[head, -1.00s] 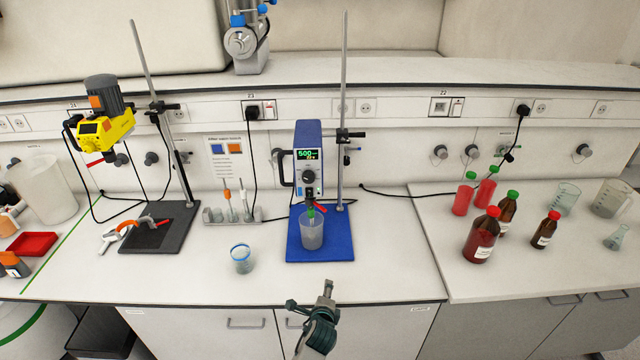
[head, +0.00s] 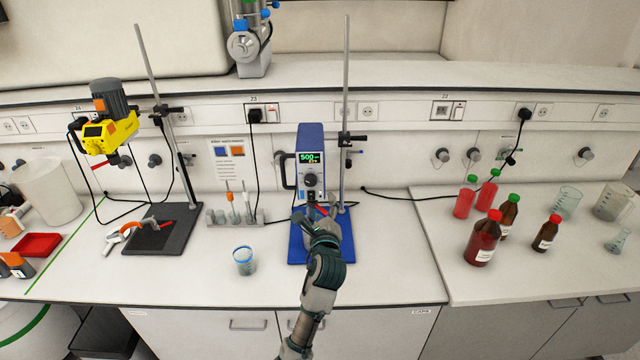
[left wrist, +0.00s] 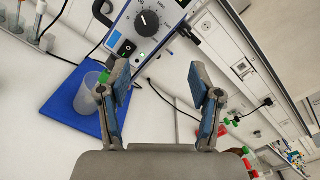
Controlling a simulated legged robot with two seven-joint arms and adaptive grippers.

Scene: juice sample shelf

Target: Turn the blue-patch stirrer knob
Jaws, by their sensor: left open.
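The stirrer (head: 312,150) is a blue and white unit with a lit display reading about 500, clamped to a stand over a blue base (head: 300,248). Its round black knob (head: 310,180) is on the front face below the display. The knob also shows at the top of the left wrist view (left wrist: 149,19), with a black rocker switch (left wrist: 127,48) beside it. My left gripper (head: 314,218) is open and empty, in front of and below the knob in the head view. In the left wrist view its fingers (left wrist: 158,80) are apart, with the knob beyond them.
A beaker (left wrist: 88,92) stands on the blue base, near the left finger in the wrist view. A blue-rimmed beaker (head: 244,262) stands left of the base. A yellow stirrer (head: 108,132) is farther left. Several bottles, including a red one (head: 482,240), stand right.

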